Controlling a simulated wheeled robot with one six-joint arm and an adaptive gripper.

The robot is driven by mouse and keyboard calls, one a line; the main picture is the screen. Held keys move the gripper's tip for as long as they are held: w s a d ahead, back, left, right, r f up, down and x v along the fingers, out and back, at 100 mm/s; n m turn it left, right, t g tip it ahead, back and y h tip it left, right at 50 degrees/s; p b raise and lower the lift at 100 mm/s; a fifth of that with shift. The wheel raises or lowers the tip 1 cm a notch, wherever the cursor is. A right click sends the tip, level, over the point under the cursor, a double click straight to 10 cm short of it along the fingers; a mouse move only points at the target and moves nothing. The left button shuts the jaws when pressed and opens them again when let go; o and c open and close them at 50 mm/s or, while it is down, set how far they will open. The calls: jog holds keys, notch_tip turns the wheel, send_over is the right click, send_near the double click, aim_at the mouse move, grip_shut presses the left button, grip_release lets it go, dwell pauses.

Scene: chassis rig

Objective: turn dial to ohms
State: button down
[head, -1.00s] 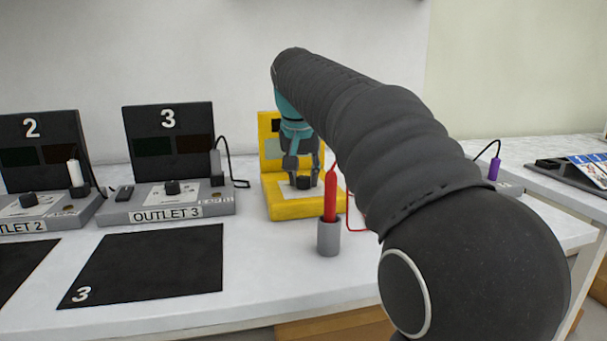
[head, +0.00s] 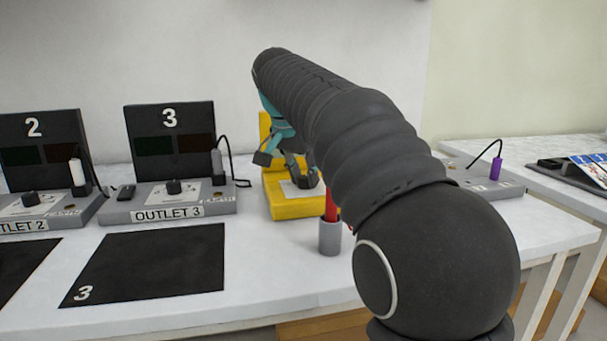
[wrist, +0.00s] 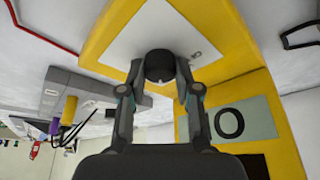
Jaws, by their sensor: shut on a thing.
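The yellow meter (head: 300,208) stands on the bench, right of outlet 3. In the wrist view its black dial (wrist: 159,64) sits on a white face plate (wrist: 150,35). My gripper (wrist: 158,76) is shut on the dial, one finger on each side. A small mark (wrist: 195,55) on the plate beside the dial is too small to read. The meter's grey-green display (wrist: 229,121) shows a large "0"-like figure. In the head view my gripper (head: 290,170) is tilted over the meter, and my arm hides part of the meter and the dial.
A red probe (head: 331,207) stands in a grey holder (head: 330,238) in front of the meter, partly behind my arm. The outlet 3 unit (head: 167,200) is to the left, with a black mat (head: 150,268) before it. A purple probe (head: 495,167) stands at right.

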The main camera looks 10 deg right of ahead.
jog(key=c, duration=0.8)
grip_release()
jog(key=v, duration=1.2)
